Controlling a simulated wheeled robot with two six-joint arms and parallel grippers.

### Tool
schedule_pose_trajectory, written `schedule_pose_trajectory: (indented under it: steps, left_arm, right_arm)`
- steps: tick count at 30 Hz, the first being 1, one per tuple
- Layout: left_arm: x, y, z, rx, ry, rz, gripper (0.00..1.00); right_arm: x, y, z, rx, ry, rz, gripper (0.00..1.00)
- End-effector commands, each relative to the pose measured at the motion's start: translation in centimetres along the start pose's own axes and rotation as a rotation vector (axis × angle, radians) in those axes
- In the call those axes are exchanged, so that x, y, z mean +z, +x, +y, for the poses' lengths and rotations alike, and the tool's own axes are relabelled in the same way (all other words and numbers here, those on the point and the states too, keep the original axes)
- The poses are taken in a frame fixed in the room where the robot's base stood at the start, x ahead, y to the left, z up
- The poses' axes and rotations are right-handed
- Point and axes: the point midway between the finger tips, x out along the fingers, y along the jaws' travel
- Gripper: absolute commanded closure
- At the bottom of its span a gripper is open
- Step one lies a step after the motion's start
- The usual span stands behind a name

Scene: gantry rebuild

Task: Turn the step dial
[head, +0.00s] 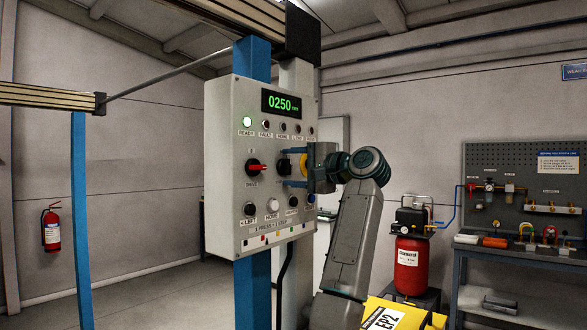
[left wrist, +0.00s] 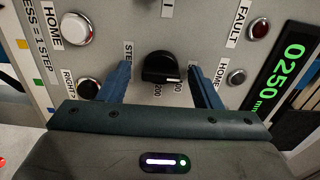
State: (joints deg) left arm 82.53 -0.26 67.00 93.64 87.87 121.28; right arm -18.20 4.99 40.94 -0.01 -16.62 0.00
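The step dial (left wrist: 162,68) is a black knob on the pale control panel (head: 224,130). In the left wrist view it lies between the two blue fingers of my left gripper (left wrist: 162,82), with a gap visible on each side. Small numbers stand beside the dial, one reading 200; its exact setting is unclear. In the head view my left gripper (head: 294,168) reaches the panel from the right, fingers apart, one above the other, partly hiding the dial's area. The green display (head: 283,103) reads 0250 mm. My right gripper is not in view.
A red-handled drive switch (head: 257,168) sits left of the gripper. A yellow ring (head: 303,163) shows behind the gripper. A white HOME button (left wrist: 78,28), a dark button (left wrist: 88,88) and a FAULT lamp (left wrist: 258,28) surround the dial. A blue post (head: 252,290) supports the panel.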

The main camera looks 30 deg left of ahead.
Motion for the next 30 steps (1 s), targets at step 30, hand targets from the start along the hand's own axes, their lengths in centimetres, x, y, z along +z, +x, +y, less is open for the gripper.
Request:
schedule_pose_trajectory:
  steps: [30]
  left_arm:
    - [0.0, -10.8, 0.1, 0.0, 0.001, 0.0, 0.42]
  right_arm:
    - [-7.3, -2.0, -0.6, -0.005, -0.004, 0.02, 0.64]
